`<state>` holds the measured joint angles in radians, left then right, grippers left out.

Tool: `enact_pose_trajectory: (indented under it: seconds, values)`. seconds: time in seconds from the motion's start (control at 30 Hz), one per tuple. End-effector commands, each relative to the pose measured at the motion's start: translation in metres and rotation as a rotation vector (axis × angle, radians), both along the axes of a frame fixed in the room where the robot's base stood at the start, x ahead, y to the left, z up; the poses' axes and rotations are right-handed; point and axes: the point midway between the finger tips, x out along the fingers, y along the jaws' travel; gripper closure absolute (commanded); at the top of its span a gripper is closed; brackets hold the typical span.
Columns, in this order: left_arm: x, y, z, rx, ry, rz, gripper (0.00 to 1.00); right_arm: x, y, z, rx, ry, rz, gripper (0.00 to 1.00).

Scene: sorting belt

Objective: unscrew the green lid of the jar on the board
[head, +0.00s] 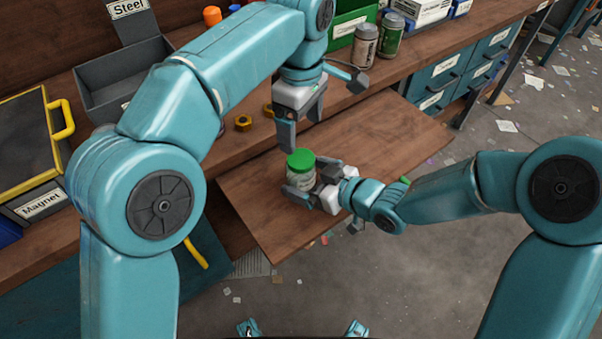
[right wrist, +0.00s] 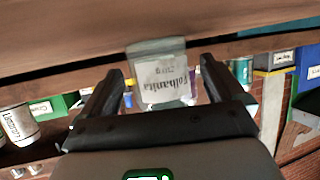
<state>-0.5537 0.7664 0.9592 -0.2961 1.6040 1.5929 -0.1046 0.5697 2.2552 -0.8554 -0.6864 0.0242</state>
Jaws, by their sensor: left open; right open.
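The jar (head: 299,180) has a green lid (head: 300,159) and stands upright on the brown board (head: 390,150). My left gripper (head: 305,138) is open and points down just above the lid, with one finger on the near left side. My right gripper (head: 308,184) is open, low beside the jar, with its fingers at either side of the glass. In the right wrist view the jar (right wrist: 160,75) appears upside down with its label between the two open fingers (right wrist: 155,90).
Yellow nuts (head: 243,122) lie left of my left gripper. A grey bin (head: 125,80) marked Steel and a box (head: 35,180) marked Magnet stand at left. Two lidded jars (head: 391,35) stand at the back. The board's right part is clear.

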Motion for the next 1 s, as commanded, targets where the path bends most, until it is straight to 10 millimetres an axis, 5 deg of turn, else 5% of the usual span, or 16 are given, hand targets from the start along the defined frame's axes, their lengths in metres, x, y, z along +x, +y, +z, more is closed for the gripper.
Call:
enact_pose_trajectory:
  seconds: [0.43,0.47,0.73,1.0]
  values:
    - [0.0021,-0.0001,-0.0001,0.0,0.0,0.0,0.15,0.0106,0.0105,-0.0056,0.0,0.0,0.0,0.04]
    - [0.0021,-0.0001,-0.0001,0.0,0.0,0.0,0.15,0.0105,0.0105,-0.0056,0.0,0.0,0.0,0.08]
    - [0.0021,-0.0001,0.0,0.0,0.0,0.0,0.15,0.0103,0.0104,-0.0056,0.0,0.0,0.0,0.96]
    - [0.002,0.0,0.0,0.0,0.0,-0.275,0.15,0.0101,0.0103,-0.0058,0.0,0.001,0.0,1.0]
